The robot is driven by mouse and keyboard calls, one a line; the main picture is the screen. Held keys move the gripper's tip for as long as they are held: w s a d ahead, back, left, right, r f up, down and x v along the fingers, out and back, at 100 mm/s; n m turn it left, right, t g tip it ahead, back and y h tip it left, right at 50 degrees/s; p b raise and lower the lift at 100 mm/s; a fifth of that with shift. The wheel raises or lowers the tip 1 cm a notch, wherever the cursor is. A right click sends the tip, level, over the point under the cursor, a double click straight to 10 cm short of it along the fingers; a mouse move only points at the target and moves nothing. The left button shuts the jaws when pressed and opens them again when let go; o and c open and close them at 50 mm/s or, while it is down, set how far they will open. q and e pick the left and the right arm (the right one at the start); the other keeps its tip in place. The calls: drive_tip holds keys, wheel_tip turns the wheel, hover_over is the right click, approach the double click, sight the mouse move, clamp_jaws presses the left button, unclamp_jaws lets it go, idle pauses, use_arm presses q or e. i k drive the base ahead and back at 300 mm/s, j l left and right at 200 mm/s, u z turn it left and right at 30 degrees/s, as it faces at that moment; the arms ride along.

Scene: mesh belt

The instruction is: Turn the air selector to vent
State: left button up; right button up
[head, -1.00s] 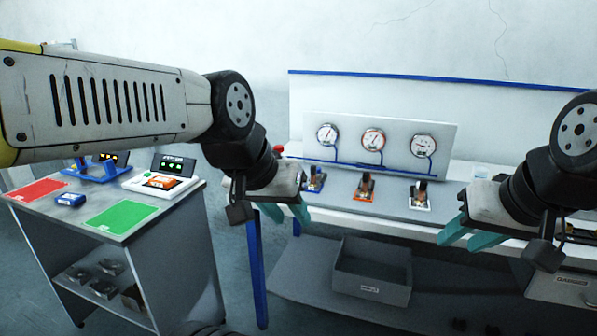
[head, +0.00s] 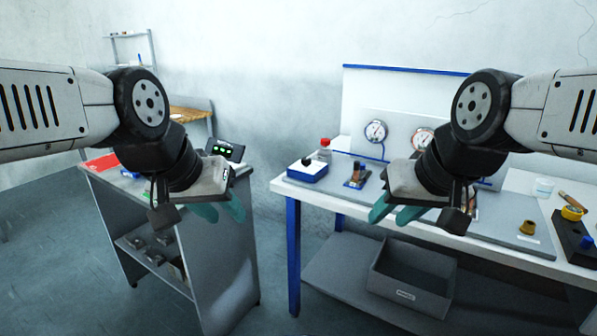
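No part is clearly readable as the air selector. A blue and white box with a black top piece (head: 307,171) sits at the bench's left end. A small valve on a blue base (head: 355,176) stands right of it, below a round gauge (head: 376,131). A second gauge (head: 422,138) is partly covered by my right arm, which also hides most of the bench middle. My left gripper (head: 221,210) is open and empty, in front of the side cart. My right gripper (head: 396,213) is open and empty, in front of the bench's front edge.
A red-capped item (head: 325,149) stands behind the blue box. A brass piece (head: 527,228), a cup (head: 543,187), a yellow tape roll (head: 572,212) and a black block with a blue knob (head: 574,238) lie right. A grey bin (head: 410,282) sits on the lower shelf. The cart (head: 225,262) stands left.

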sight(306, 162)
drive_tip(key=i+j, duration=0.2)
drive_tip(key=i, duration=0.2)
drive_tip(key=i+j+u, duration=0.1)
drive_tip(key=i, duration=0.35)
drive_tip(key=i+j, duration=0.25)
drive_tip(key=i, duration=0.2)
